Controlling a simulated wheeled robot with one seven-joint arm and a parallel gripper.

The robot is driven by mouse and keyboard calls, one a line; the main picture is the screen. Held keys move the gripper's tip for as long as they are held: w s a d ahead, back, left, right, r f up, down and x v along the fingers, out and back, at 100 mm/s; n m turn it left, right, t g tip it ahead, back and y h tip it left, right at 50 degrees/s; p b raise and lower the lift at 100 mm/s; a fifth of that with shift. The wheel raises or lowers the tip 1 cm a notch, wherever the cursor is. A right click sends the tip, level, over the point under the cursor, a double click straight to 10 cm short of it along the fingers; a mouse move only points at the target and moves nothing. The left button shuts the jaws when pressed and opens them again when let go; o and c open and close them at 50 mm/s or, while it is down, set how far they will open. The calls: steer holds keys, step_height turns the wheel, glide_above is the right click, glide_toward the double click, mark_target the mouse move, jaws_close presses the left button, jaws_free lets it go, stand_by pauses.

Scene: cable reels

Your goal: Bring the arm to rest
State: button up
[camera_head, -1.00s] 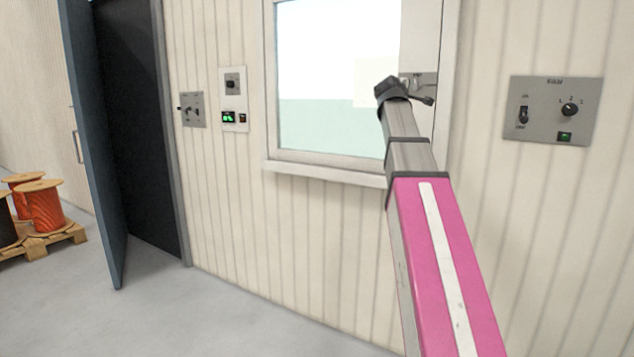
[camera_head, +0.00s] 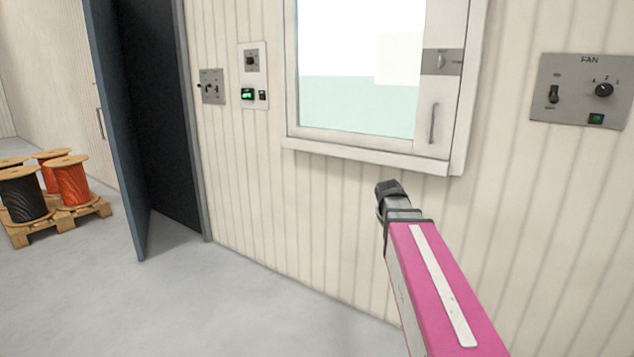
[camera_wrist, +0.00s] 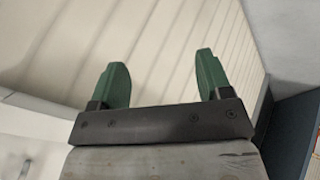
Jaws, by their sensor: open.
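My pink arm reaches up from the lower right in the head view, its dark wrist end (camera_head: 390,190) just below the window's sill. The fingers are hidden there. In the wrist view my gripper (camera_wrist: 163,85) shows two green fingers set wide apart with nothing between them. Pale ribbed wall panelling fills the space behind the fingers.
A window (camera_head: 362,70) with a latch and handle (camera_head: 433,123) is in the wall above my wrist. A fan panel (camera_head: 580,90) is on the right. Small control panels (camera_head: 253,75) hang left. A blue door (camera_head: 118,130) stands open. Cable reels (camera_head: 70,182) sit on a pallet (camera_head: 92,212).

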steer(key=s+a+f+m+g+y, duration=0.1)
steer(key=s+a+f+m+g, duration=0.1)
steer(key=s+f, duration=0.8)
steer(key=s+a+f+m+g+y, duration=0.2)
steer(key=s+a+f+g, duration=0.2)
steer(key=s+f, duration=0.6)
step_height(320, 180, down, 4)
steer(key=shift+a+r+m+g, duration=0.2)
steer(key=shift+a+m+g, duration=0.15)
steer(key=shift+a, duration=0.6)
steer(key=shift+s, duration=0.1)
